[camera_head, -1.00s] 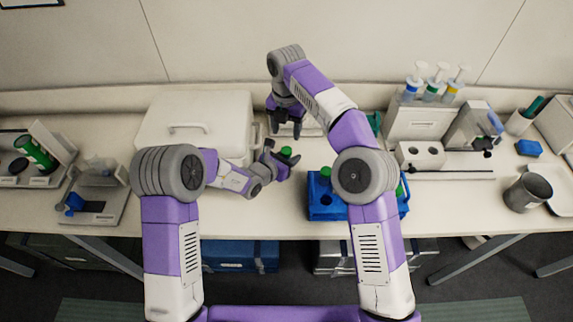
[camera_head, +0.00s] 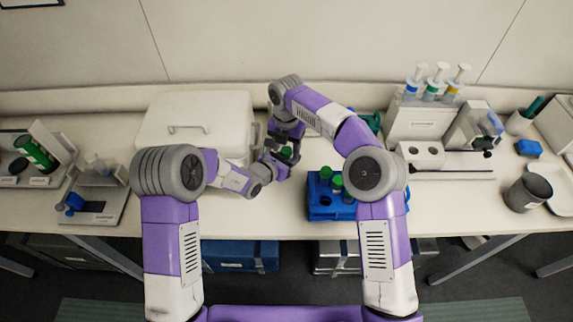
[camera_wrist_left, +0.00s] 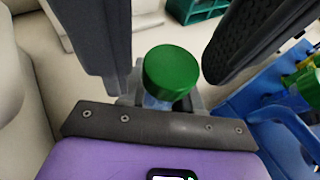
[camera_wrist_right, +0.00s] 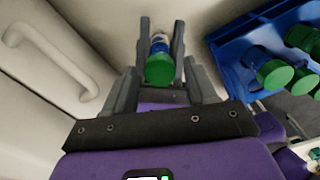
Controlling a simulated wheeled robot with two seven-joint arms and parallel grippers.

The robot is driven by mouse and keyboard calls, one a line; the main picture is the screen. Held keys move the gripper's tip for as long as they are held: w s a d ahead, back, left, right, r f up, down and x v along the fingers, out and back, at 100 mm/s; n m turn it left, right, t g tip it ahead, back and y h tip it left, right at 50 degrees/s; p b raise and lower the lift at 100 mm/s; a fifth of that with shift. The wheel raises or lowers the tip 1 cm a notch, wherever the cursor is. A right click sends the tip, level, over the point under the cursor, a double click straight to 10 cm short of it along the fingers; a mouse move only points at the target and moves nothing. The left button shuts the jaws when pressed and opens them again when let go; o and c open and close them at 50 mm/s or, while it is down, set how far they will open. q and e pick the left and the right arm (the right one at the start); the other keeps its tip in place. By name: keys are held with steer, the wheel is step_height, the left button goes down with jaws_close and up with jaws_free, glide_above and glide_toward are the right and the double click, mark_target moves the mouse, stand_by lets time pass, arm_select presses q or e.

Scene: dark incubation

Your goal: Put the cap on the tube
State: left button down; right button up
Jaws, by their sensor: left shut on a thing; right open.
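A green cap (camera_wrist_right: 160,69) sits at the top end of a clear tube (camera_wrist_right: 158,42); how firmly it is seated I cannot tell. In the left wrist view the cap (camera_wrist_left: 171,71) hides most of the tube. My left gripper (camera_head: 276,165) is shut on the tube and holds it above the table. My right gripper (camera_head: 287,146) is open above it, pointing down. Its fingers stand on either side of the cap, with a gap visible in the left wrist view. A blue rack (camera_head: 324,208) holds several green-capped tubes to the right.
A white lidded box (camera_head: 205,108) stands close behind and left of the grippers. A pipette stand (camera_head: 418,121), metal cup (camera_head: 528,192) and white tray (camera_head: 555,185) are at the right. The table front between the left arm and the rack is clear.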

steer(key=c, duration=1)
steer(key=o, duration=1.1)
steer(key=shift+r, duration=0.1)
steer(key=shift+r, duration=2.15)
steer(key=shift+c, duration=0.4)
steer(key=shift+r, duration=1.75)
